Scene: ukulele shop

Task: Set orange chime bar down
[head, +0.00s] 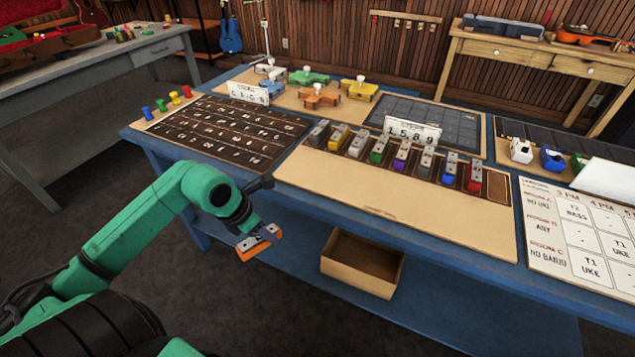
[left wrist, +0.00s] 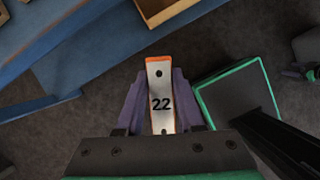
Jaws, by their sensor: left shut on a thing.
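The orange chime bar (head: 247,252) has a silver top and is held in the air in front of the blue table's left front edge. In the left wrist view the bar (left wrist: 159,75) shows the number 22, with orange at its far end. My left gripper (head: 262,237) is shut on it, one dark finger on each side, in the wrist view (left wrist: 160,100). A board (head: 390,205) holds a row of chime bars along its back: grey, yellow, green, purple, blue and red ones show. Its pale front part is bare.
An open cardboard box (head: 362,265) stands low under the table's front. A dark lettered board (head: 215,135) lies left of the chime board. A number card (head: 412,130) stands behind the bars, and a white schedule board (head: 575,235) lies at right.

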